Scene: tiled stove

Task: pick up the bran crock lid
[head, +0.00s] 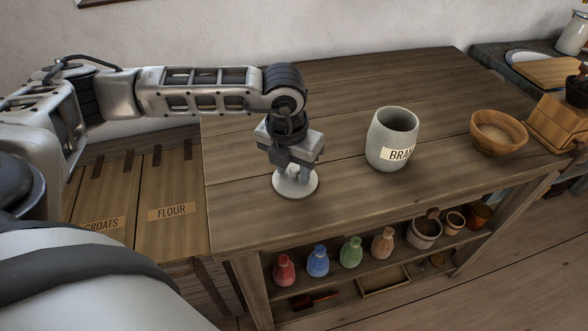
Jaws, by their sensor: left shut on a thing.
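The bran crock (378,152) is a pale grey pot with a "BRAN" label, standing upright and uncovered on the wooden table (330,95). The crock lid (283,187) is a pale round disc at the table's left front, to the left of the crock. My left gripper (295,172) points down over the lid and is shut on its top. I cannot tell whether the lid touches the table or hangs just above it. My right gripper is not in view.
A wooden bowl (497,131) and a wooden box-shaped mill (553,125) stand at the table's right. Several coloured bottles (318,261) and small pots sit on the shelf below. Bins labelled "FLOUR" (172,190) and "GROATS" are at the left. The table's back is clear.

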